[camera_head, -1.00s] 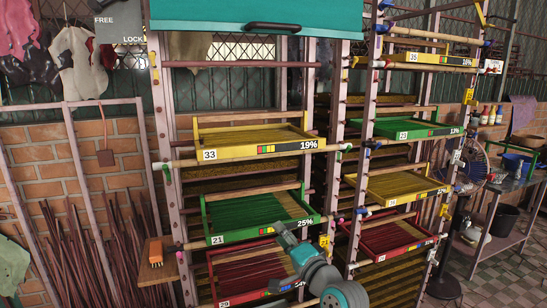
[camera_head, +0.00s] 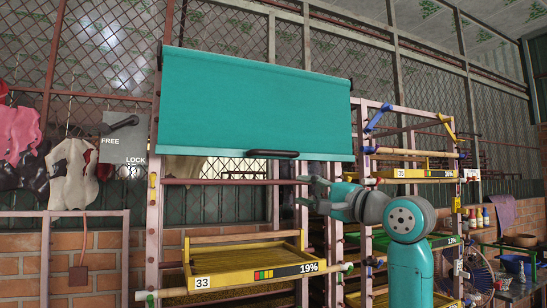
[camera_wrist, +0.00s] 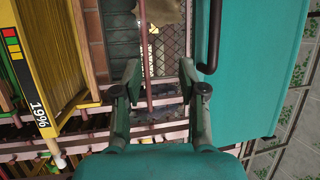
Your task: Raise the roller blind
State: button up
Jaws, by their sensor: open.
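The teal roller blind (camera_head: 255,100) hangs partly down over the upper part of the rack. Its dark handle (camera_head: 273,154) is a horizontal bar on the bottom edge. My gripper (camera_head: 303,191) is just right of and below the handle, apart from it, fingers pointing left. In the wrist view my gripper (camera_wrist: 160,72) is open with nothing between its fingers. The blind (camera_wrist: 245,85) is at the right there, and the handle (camera_wrist: 214,38) lies beyond and right of the right finger. A grey FREE/LOCK panel (camera_head: 122,155) with a black lever (camera_head: 123,122) hangs left of the blind.
Yellow tray 33 (camera_head: 195,268) sits in the rack below the blind; it also shows at the left in the wrist view (camera_wrist: 48,70). Yellow tray 35 (camera_head: 413,173) is on the right rack. Rack posts stand close to my arm. Gloves (camera_head: 72,172) hang far left.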

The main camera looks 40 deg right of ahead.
send_near(280, 153)
jog(key=shift+y, duration=0.3)
jog(key=x, duration=1)
jog(key=shift+w+d, duration=0.1)
jog(key=shift+w, duration=0.3)
grip_shut()
